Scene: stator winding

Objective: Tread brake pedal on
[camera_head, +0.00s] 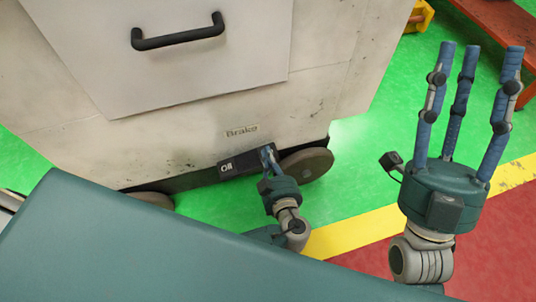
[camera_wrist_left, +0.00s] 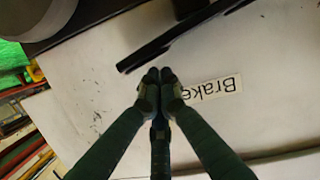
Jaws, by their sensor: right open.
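The black brake pedal (camera_head: 238,164), with a white marking that looks like "Off", sticks out low on the front of a worn white cabinet (camera_head: 130,150), below the word "Brake" (camera_head: 242,131). My left gripper (camera_head: 267,152) is at the pedal's right end, its three fingers brought together. In the left wrist view the fingertips (camera_wrist_left: 160,75) meet with nothing between them, close to a dark bar (camera_wrist_left: 170,42) that looks like the pedal's edge. Whether they touch it I cannot tell. My right gripper (camera_head: 481,50) is open and empty, fingers pointing up, right of the cabinet.
The cabinet has a black handle (camera_head: 178,38) above and wheels (camera_head: 305,165) below. The green floor (camera_head: 345,195) is clear between cabinet and yellow line (camera_head: 350,232). A red bench (camera_head: 500,22) stands at the upper right.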

